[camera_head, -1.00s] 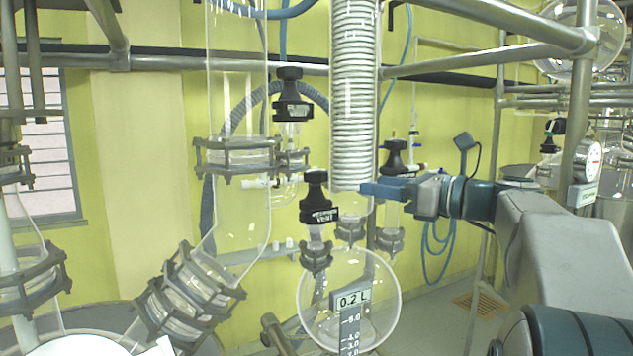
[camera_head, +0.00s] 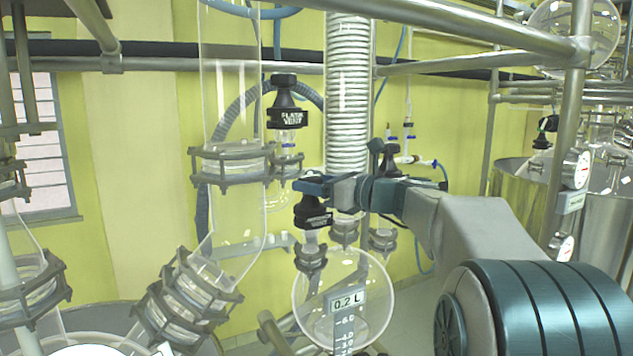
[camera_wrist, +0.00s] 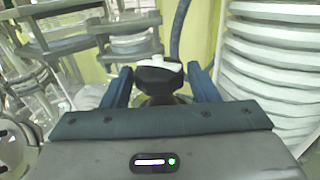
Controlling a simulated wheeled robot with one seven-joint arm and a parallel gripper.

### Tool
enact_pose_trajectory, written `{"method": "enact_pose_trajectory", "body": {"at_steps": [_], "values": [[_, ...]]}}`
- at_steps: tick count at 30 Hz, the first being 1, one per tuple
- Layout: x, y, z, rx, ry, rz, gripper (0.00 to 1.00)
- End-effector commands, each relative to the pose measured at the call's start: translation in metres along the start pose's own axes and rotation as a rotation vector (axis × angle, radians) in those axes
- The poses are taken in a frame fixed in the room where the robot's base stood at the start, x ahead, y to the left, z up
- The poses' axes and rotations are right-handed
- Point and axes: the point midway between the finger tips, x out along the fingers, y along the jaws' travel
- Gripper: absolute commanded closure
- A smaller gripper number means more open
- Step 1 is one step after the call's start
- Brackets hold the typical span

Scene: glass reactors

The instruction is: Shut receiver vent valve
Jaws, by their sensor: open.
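The receiver vent valve is a black knob (camera_head: 313,214) with a white-lettered label, on a glass neck above the round 0.2 L receiver flask (camera_head: 343,305). My gripper (camera_head: 309,186) is at the top of this knob in the head view, with blue fingers that hide the knob's upper part. In the wrist view the black knob (camera_wrist: 157,75), with a white mark on top, lies between the two fingers of my gripper (camera_wrist: 160,86). The fingers are open, with a gap visible on each side of the knob.
The coiled glass condenser (camera_head: 348,95) stands just behind my gripper. Another black valve knob, labelled as a vent (camera_head: 288,105), is higher to the left. A third black knob (camera_head: 386,160) is partly behind my arm. A steel rail (camera_head: 480,35) crosses above.

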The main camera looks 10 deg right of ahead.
Motion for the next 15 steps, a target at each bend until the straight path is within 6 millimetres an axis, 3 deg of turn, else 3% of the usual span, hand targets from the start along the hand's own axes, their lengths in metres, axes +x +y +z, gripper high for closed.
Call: {"method": "enact_pose_trajectory", "body": {"at_steps": [4,7,8,15], "values": [[0.0000,0.0002,-0.0001,0.000,0.000,0.000,0.46],[-0.0001,0.0002,0.0000,0.000,0.000,0.000,0.74],[-0.0001,0.0002,0.0000,0.000,0.000,0.000,0.78],[-0.0003,0.0007,-0.0002,-0.001,0.000,-0.009,0.78]]}}
